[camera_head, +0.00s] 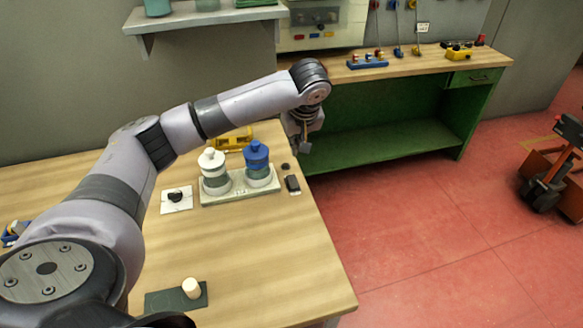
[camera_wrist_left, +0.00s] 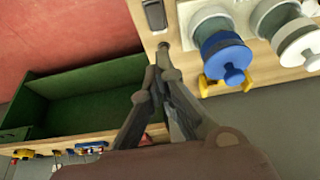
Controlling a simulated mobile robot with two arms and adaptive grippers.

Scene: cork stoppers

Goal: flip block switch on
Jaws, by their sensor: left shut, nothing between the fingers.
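The block switch, a small dark rocker on a pale base (camera_head: 292,184), sits at the right edge of the wooden table. It also shows at the top of the left wrist view (camera_wrist_left: 155,15). I cannot tell which way its rocker is tilted. My left gripper (camera_head: 304,146) hangs just beyond the table's right edge, behind the switch and apart from it. In the left wrist view my left gripper's fingers (camera_wrist_left: 160,74) are shut and empty, pointing toward the switch side of the table. My right gripper is not in view.
A tray (camera_head: 240,193) with a white-lidded jar (camera_head: 211,170) and a blue-lidded jar (camera_head: 257,162) stands left of the switch. A small dark round piece (camera_head: 285,166) lies behind the switch. A yellow object (camera_head: 232,139) is farther back. A green workbench (camera_head: 400,120) stands beyond.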

